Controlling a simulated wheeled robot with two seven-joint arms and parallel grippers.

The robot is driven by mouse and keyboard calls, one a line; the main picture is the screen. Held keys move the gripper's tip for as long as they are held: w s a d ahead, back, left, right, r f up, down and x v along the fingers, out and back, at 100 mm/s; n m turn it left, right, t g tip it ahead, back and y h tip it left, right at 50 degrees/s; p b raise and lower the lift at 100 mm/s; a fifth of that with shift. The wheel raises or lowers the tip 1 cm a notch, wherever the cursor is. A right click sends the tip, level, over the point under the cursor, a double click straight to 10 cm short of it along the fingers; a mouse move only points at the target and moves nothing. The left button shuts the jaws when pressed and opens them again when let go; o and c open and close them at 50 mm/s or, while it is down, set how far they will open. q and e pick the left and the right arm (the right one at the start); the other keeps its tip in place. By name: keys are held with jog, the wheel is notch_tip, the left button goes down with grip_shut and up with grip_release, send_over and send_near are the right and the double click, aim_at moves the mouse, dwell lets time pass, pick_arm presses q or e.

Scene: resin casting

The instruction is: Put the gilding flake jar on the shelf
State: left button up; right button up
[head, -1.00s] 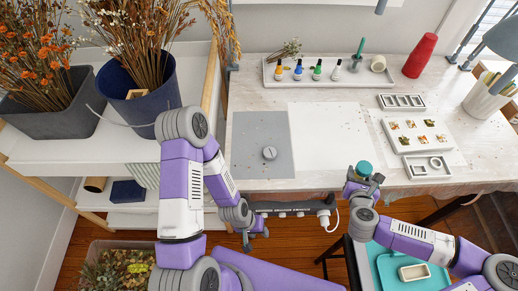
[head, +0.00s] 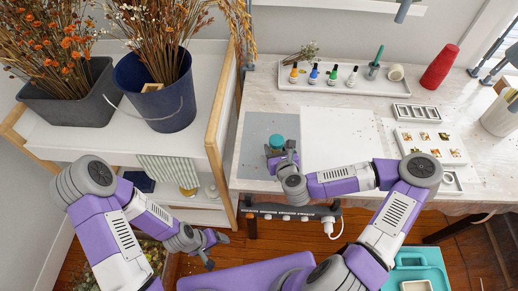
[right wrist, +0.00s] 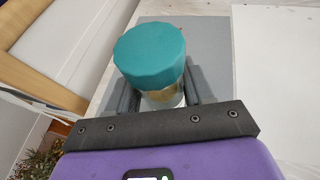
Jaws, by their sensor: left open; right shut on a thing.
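The gilding flake jar has a teal lid (head: 277,141) and a clear body with golden contents, seen in the right wrist view (right wrist: 165,95). My right gripper (head: 282,157) is shut on the jar's body, with the lid upright above the fingers. My left gripper (head: 217,246) is open and empty, low in front of the shelf unit.
A grey planter (head: 85,100) and a blue bucket (head: 160,95) of dried flowers stand on the shelf top; its front strip is bare. A striped cloth (head: 168,172) hangs below. A wooden post (head: 222,110) edges the shelf. A bottle tray (head: 330,86) lies at the table's back.

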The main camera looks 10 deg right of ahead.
jog(key=w+a+r+n+y+p, duration=0.1)
jog(key=w+a+r+p, duration=0.25)
jog(key=r, duration=0.35)
jog(key=f, duration=0.3)
jog(key=f+b, duration=0.1)
jog(key=f, duration=0.2)
jog(key=f+b, duration=0.1)
jog(key=f, duration=0.2)
jog(key=shift+w+a+f, duration=0.2)
jog(key=shift+w+f, duration=0.05)
jog(key=shift+f, duration=0.35)
jog(key=shift+f+b, duration=0.15)
jog(key=shift+b, duration=0.15)
jog(key=o, duration=1)
jog(key=shift+o, duration=0.3)
